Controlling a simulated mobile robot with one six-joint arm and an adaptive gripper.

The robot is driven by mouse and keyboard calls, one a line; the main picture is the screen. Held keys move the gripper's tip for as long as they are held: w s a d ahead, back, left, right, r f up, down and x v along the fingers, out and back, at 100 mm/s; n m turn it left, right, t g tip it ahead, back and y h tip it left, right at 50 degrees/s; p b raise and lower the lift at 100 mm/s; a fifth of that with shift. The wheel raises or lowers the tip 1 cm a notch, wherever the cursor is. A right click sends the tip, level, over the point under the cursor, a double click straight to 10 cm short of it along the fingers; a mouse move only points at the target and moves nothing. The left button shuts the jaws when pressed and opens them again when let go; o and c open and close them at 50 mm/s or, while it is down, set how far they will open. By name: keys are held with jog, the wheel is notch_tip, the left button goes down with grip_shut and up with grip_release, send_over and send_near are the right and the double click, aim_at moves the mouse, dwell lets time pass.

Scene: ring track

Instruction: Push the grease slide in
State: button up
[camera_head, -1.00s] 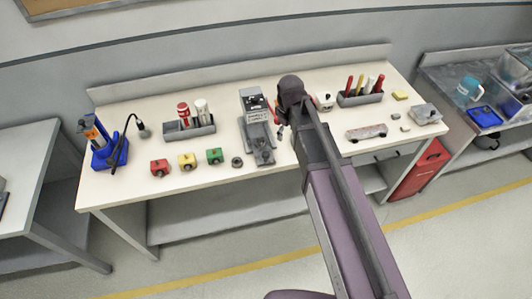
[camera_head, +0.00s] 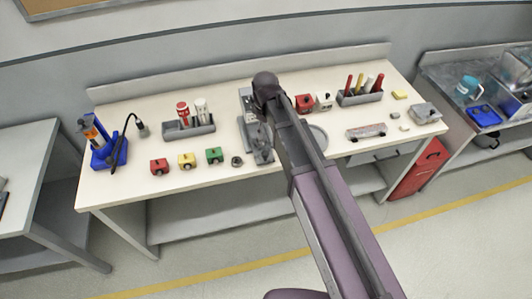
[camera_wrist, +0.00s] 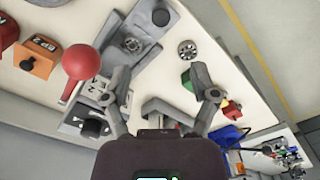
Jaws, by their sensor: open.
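The grey machine (camera_head: 246,103) stands at the middle of the bench, partly behind my arm. What I take for its grease slide is the grey flat part with a round knob (camera_head: 262,156) toward the bench front. In the wrist view that grey part (camera_wrist: 137,42) lies above the left finger, with round features on it. I cannot tell how far in it sits. My gripper (camera_wrist: 162,94) is open above the bench, its fingers spread. A grey angled part (camera_wrist: 165,112) shows between the fingers; contact is unclear. The fingertips are hidden in the head view.
A red ball-ended lever (camera_wrist: 80,62) and an orange block (camera_wrist: 38,55) are left of my gripper in the wrist view.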

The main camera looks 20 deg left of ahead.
aim_at(265, 153)
jog(key=shift+f+b, duration=6.65)
jog(key=shift+f, duration=0.15)
